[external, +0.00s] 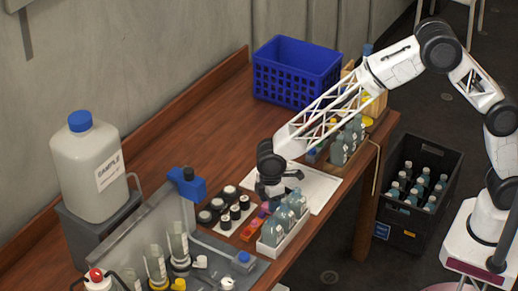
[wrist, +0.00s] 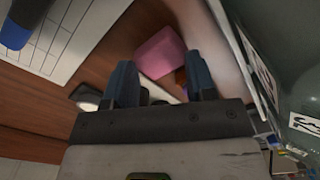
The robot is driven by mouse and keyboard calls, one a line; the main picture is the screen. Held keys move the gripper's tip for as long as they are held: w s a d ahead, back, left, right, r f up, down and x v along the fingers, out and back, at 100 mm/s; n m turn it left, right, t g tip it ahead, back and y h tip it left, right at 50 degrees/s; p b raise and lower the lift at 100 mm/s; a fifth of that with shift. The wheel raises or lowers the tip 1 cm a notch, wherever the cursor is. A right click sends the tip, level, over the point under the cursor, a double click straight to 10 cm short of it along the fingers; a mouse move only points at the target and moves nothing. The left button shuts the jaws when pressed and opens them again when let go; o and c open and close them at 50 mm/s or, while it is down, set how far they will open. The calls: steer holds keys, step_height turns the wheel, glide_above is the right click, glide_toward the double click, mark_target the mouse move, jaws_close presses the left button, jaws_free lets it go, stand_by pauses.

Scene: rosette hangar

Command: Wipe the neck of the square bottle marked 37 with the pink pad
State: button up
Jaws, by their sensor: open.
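My gripper (external: 277,190) is open and low over the table, just behind the white rack of square bottles. In the wrist view the pink pad (wrist: 160,52) shows beyond and between the two blue-grey fingertips (wrist: 160,72), with a gap on both sides. The square bottles (external: 284,220) stand upright in the rack at the front edge of the table. A bottle with a white label (wrist: 305,123) is close at the right of the wrist view. Its marking is cut off, so I cannot tell which bottle is number 37.
Black-capped jars (external: 222,208) and an orange holder (external: 252,226) stand left of the rack. A white tray (external: 316,180) lies behind my gripper. A blue crate (external: 290,75) is at the back. More bottles (external: 350,140) stand to the right. The middle-left tabletop is clear.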

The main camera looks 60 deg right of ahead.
steer(key=shift+s+d+f, duration=0.1)
steer(key=shift+s+f, duration=0.05)
steer(key=shift+f, duration=0.35)
steer(key=shift+s+d+f, duration=0.1)
steer(key=shift+s+f, duration=0.05)
steer(key=shift+f, duration=0.45)
steer(key=c, duration=0.3)
steer(key=shift+r, duration=0.5)
steer(key=shift+c, duration=0.8)
steer(key=shift+r, duration=0.3)
jaws_close()
steer(key=shift+w+a+r, duration=0.1)
steer(key=shift+r, duration=0.8)
steer(key=shift+w+a+r, duration=0.1)
steer(key=shift+r, duration=0.75)
steer(key=shift+c, duration=2.3)
jaws_free()
steer(key=o, duration=0.9)
